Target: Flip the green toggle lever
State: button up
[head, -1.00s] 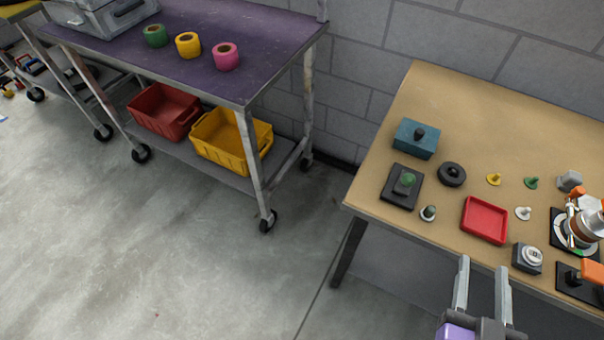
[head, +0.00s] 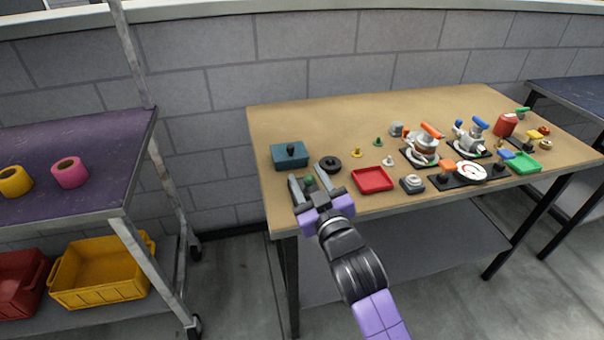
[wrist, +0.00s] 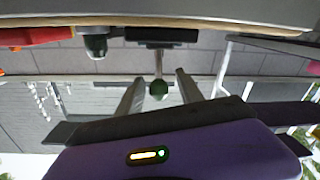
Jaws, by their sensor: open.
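The green toggle lever (wrist: 158,89) has a dark green ball on a thin stem, rising from a black base (wrist: 161,36); the wrist view shows it inverted. The ball lies between the two spread fingers of my gripper (wrist: 160,82) in that view, with a gap on each side. I cannot tell how deep between them it is. In the head view my open gripper (head: 309,184) is over the front left of the table, with the green ball (head: 310,181) between its fingers and the base mostly hidden behind it.
A purple-topped cart (head: 95,150) stands left. The table's back is clear.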

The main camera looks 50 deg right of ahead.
jog(key=shift+x, duration=1.1)
jog(key=shift+d, duration=0.1)
jog(key=shift+s, duration=0.1)
grip_shut()
dwell(0.5)
